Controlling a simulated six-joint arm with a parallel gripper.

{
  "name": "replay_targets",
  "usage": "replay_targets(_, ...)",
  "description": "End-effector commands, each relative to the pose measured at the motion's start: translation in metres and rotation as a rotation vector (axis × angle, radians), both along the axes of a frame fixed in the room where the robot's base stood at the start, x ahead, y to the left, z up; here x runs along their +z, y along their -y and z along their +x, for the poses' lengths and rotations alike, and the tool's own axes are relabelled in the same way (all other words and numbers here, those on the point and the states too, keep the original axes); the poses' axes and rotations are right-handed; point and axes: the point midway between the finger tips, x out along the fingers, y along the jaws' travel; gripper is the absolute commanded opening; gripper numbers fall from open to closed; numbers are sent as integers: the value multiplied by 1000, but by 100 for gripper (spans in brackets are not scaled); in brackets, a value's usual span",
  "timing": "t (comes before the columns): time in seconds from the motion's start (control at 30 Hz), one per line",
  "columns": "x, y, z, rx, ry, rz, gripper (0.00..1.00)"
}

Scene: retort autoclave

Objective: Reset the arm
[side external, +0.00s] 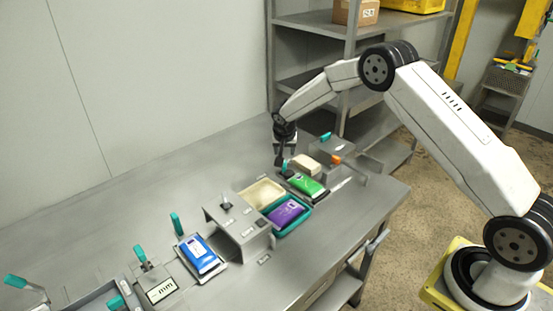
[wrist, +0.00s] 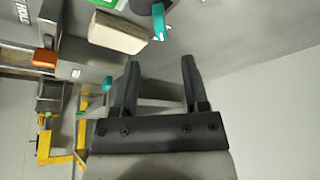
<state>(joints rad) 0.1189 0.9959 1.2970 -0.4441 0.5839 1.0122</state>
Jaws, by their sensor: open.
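My gripper (side external: 281,160) hangs over the far side of the steel table in the side external view, at the end of my white arm. In the wrist view its two dark fingers (wrist: 160,75) are apart with nothing between them. A beige block (side external: 306,165) lies close to the gripper, and it also shows at the top of the wrist view (wrist: 118,33). A green pouch (side external: 307,184) lies in front of the gripper. Whether the fingertips touch anything below is hard to tell in the side view.
The steel table (side external: 130,200) also holds a purple pouch (side external: 286,213) in a teal tray, a steel box-like stand (side external: 238,220), a blue pouch (side external: 199,252) and several teal-handled clamps. Steel shelves (side external: 310,55) stand behind. The table's far left is bare.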

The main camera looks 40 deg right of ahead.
Motion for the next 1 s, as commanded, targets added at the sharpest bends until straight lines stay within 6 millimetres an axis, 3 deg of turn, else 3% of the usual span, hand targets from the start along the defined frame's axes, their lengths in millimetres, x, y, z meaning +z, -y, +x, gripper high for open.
replay_targets(0.17,13,-10,-13,51,-15,9,57)
replay_targets(0.37,36,-29,-45,160,-47,24,57)
replay_targets(0.7,73,-65,-124,378,-95,49,57)
replay_targets(1.0,92,-91,-206,561,-125,63,57)
